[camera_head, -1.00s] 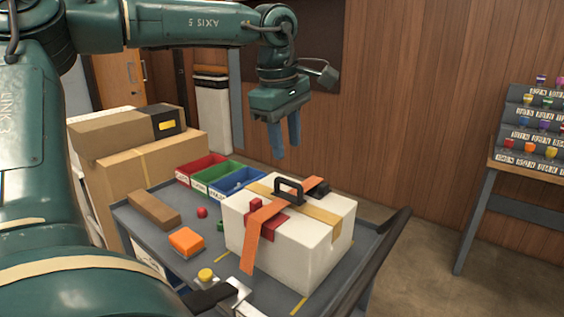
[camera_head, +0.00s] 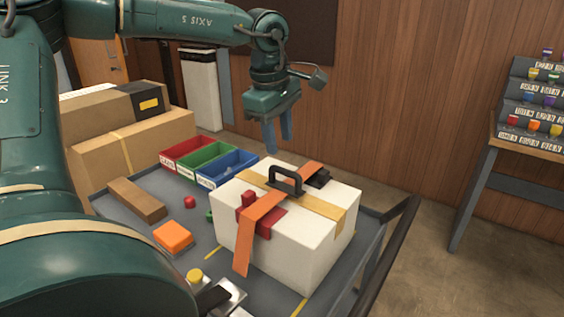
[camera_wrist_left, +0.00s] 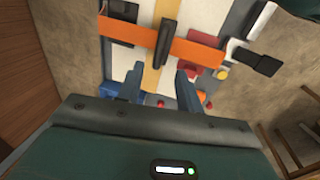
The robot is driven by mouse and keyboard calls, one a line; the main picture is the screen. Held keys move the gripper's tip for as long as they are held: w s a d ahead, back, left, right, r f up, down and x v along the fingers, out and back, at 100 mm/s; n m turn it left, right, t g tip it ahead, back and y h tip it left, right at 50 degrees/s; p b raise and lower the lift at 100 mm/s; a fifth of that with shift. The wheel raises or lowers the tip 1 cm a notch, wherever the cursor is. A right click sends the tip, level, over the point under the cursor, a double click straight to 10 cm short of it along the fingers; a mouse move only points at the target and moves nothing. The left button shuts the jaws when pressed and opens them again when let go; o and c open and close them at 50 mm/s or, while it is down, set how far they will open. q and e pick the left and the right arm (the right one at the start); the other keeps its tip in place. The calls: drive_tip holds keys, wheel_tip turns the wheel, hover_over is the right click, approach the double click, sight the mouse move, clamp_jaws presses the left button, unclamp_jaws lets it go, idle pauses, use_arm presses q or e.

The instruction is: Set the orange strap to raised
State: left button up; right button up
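The orange strap (camera_head: 262,213) lies across the top of a white box (camera_head: 318,245), under its black handle (camera_head: 286,178), and one end hangs down the front face. A red piece (camera_head: 271,224) sits by the strap's near part and a dark piece (camera_head: 319,179) at its far end. The strap also shows in the left wrist view (camera_wrist_left: 188,46), crossing beyond the fingertips. My left gripper (camera_head: 279,138) is above and behind the box, pointing down. In the left wrist view (camera_wrist_left: 160,80) its fingers are apart with nothing between them. My right gripper is not in view.
The box stands on a grey cart with a raised dark rail (camera_head: 385,245) on the right. Red, green and blue bins (camera_head: 228,168), a brown block (camera_head: 136,199) and an orange block (camera_head: 173,237) are left of it. A yellow knob (camera_head: 195,275) is at the front.

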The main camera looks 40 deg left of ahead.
sight(283, 169)
use_arm(q)
drive_tip(key=f, duration=0.3)
drive_tip(key=w+f, duration=0.1)
drive_tip(key=f, duration=0.3)
drive_tip(key=shift+w+a, duration=0.1)
drive_tip(key=shift+w, duration=0.05)
drive_tip(key=shift+c, duration=0.6)
clamp_jaws()
